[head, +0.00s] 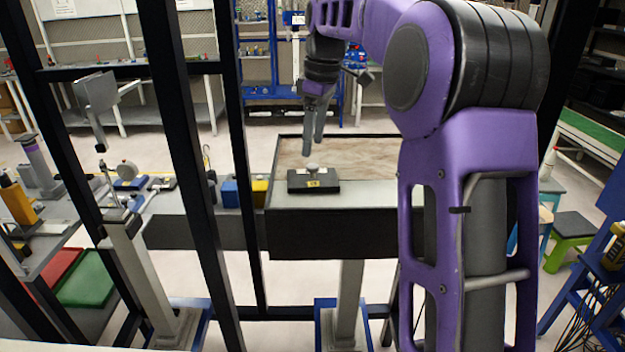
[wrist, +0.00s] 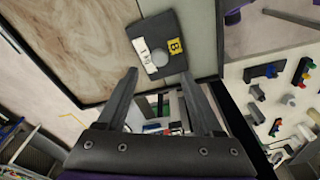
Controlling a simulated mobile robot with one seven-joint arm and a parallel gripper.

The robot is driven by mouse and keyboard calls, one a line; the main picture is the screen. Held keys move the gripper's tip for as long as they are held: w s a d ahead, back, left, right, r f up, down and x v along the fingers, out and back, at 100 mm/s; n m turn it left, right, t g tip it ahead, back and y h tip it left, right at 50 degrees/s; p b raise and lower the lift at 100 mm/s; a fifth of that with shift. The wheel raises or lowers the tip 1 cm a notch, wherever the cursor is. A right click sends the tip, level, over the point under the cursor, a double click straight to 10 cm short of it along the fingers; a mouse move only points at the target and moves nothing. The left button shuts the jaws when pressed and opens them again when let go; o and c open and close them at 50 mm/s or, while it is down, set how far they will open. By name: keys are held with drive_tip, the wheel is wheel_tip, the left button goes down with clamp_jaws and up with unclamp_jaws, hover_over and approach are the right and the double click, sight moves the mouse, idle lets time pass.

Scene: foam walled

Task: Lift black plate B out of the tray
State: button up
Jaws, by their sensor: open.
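Black plate B (head: 314,187) lies flat in the front part of the black-walled tray (head: 330,238), on a grey strip of its floor. A pale round knob stands on its top, and a yellow label faces the front. In the wrist view the plate (wrist: 150,30) shows the yellow B label, a white 1 kg label and the knob, lying beyond my fingertips. My gripper (head: 313,143) is open and empty, pointing down above the plate and apart from it. Both fingers also show spread in the wrist view (wrist: 159,76).
A brown panel (head: 350,150) covers the tray's back part. Blue and yellow blocks (head: 243,192) stand left of the tray. Black upright posts (head: 180,130) cross the left side.

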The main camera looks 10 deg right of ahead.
sight(312, 165)
wheel_tip(312, 165, down, 5)
drive_tip(key=shift+w+f+b, duration=0.1)
drive_tip(key=shift+f+b, duration=0.1)
drive_tip(key=shift+b, duration=0.25)
clamp_jaws()
drive_tip(key=shift+r, duration=0.15)
idle(1.1)
